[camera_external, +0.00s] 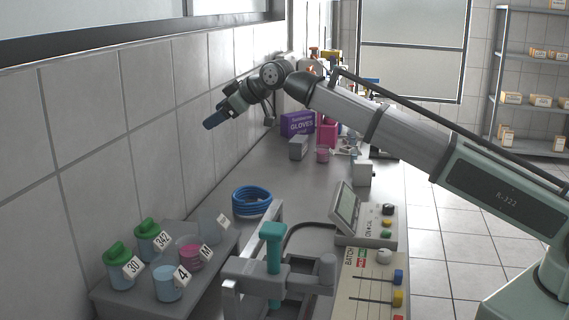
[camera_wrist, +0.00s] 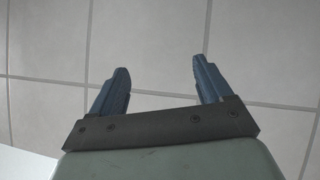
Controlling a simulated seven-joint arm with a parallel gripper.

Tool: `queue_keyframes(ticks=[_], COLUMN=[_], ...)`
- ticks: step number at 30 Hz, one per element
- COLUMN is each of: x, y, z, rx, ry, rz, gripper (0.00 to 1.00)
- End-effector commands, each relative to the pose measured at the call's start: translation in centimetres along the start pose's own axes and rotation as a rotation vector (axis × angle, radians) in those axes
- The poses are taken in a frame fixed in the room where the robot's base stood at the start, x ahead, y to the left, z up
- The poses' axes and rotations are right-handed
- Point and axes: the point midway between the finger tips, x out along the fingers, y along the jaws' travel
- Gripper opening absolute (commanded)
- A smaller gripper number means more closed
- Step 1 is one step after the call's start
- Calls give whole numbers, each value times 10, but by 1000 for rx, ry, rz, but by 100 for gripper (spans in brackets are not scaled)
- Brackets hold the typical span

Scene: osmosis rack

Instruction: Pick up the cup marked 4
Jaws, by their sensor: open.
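The cup marked 4 (camera_external: 168,288) is a clear cup with pale blue liquid and a white tag reading 4. It stands at the front of a grey raised shelf (camera_external: 112,301) at the lower left in the external view. My gripper (camera_external: 210,122) is high above the bench near the tiled wall, well away from the cup. In the wrist view my gripper (camera_wrist: 161,80) has its two blue fingers spread apart with nothing between them. Only wall tiles show beyond them, and the cup is not in that view.
Beside the cup stand a pink-liquid cup (camera_external: 190,256), a clear cup (camera_external: 213,228) and green-lidded cups marked 30 (camera_external: 118,268) and 342 (camera_external: 150,241). A blue coil (camera_external: 252,201), a teal-handled device (camera_external: 272,250) and a control panel (camera_external: 362,285) are to the right.

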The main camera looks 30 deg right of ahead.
Motion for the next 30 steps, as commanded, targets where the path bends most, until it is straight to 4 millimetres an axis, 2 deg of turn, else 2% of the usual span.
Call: queue_keyframes(ticks=[1, 6, 11, 15, 18, 21, 24, 27, 30], x=[-3, -18, -42, -70, -93, -115, -134, -146, -152], y=[-31, -123, -206, -275, -320, -356, -384, -401, -409], z=[-6, -15, -18, -16, -13, -9, -5, -1, 1], rx=[-6, -21, -44, -73, -96, -119, -139, -152, -159], ry=[-22, -117, -212, -300, -362, -417, -461, -491, -508], rz=[-38, -152, -247, -321, -366, -400, -424, -439, -446], gripper=[79, 79, 79, 79, 79, 79, 79, 79, 79])
